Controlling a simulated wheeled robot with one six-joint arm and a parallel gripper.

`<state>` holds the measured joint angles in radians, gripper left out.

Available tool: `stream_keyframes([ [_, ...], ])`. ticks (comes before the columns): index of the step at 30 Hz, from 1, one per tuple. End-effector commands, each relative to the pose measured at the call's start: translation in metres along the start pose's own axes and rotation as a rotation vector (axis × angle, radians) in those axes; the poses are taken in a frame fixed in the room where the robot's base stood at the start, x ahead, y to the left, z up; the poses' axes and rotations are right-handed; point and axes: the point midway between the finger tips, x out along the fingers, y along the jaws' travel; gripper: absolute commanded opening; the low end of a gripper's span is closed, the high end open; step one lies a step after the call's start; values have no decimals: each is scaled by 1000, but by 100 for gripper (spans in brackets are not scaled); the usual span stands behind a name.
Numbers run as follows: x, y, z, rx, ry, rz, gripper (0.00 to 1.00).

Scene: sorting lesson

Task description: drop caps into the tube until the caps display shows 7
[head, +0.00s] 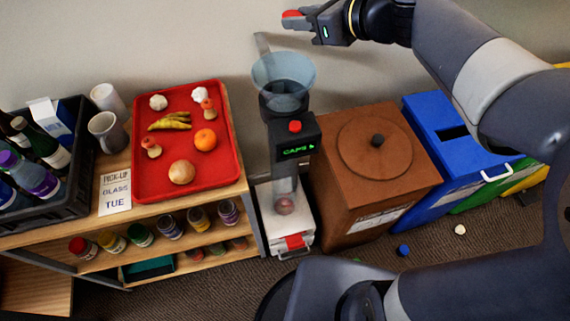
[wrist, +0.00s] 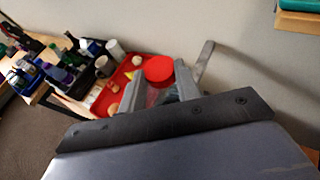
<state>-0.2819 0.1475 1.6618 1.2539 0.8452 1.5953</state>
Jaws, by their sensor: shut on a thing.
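My gripper (head: 310,22) is shut on a red cap (head: 292,14); the cap also shows between the fingertips in the wrist view (wrist: 159,69). The gripper is high, above and a little right of the clear bluish funnel (head: 284,72) on top of the tube (head: 285,182). Cap and funnel are apart. The caps display (head: 297,150), on a black box with a red button (head: 295,126), shows green text reading CAPS and a small digit that looks like 6. A round reddish thing shows low in the tube.
Left stands a wooden shelf with a red tray (head: 143,187) of food, mugs and a black bottle crate (head: 62,203). Right are a brown bin (head: 346,190) and a blue bin (head: 427,190). A blue cap (head: 403,250) and a whitish one (head: 460,229) lie on the floor.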

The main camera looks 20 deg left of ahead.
Motion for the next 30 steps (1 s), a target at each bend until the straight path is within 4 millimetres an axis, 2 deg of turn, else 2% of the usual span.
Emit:
stream_keyframes([
  [5,4,1,-8,1,0,2,10],
  [19,21,1,-50,1,-1,1,10],
  [30,23,0,-54,1,-1,1,10],
])
